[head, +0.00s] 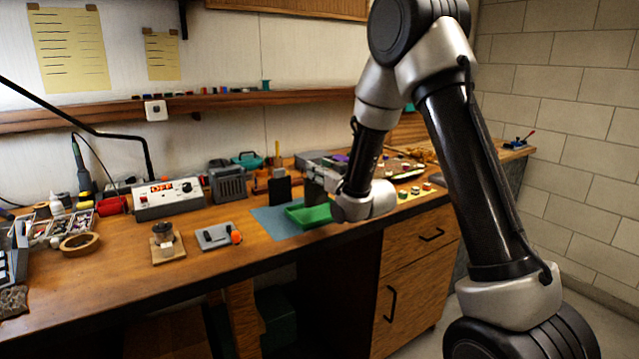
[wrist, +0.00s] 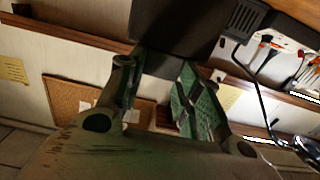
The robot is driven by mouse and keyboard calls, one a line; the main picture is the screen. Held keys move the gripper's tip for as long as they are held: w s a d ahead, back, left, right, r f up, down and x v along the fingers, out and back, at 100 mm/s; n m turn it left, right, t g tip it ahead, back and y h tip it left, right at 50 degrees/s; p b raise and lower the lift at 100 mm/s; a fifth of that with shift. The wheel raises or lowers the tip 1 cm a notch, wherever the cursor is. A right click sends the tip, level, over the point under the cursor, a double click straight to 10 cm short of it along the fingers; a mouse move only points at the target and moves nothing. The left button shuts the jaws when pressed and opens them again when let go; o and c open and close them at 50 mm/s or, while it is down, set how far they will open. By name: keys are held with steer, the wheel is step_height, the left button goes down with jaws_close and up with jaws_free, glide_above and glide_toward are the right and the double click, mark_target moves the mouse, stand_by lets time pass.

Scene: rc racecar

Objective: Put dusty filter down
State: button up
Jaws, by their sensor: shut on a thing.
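My gripper (head: 332,182) is over the workbench, just above and beside a green tray (head: 309,214) on a blue mat (head: 268,222). In the wrist view its two fingers (wrist: 158,68) are shut on a dark, flat, blocky thing, which I take to be the dusty filter (wrist: 185,28). In the head view the filter appears as a dark grey slab (head: 315,193) at the fingertips, roughly upright above the tray. Whether its lower edge touches the tray is unclear. My wrist hides part of the tray's right side.
A black upright panel (head: 280,190) stands left of the filter. A control box reading OFF (head: 168,200), a grey plate with an orange knob (head: 217,236) and a wooden-based part (head: 166,243) are farther left. Small coloured pieces (head: 415,190) lie right of my wrist. The bench's front edge is close.

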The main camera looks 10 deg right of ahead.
mark_target(316, 187)
steer(key=shift+f, duration=1.55)
steer(key=o, duration=1)
steer(key=shift+f, duration=0.1)
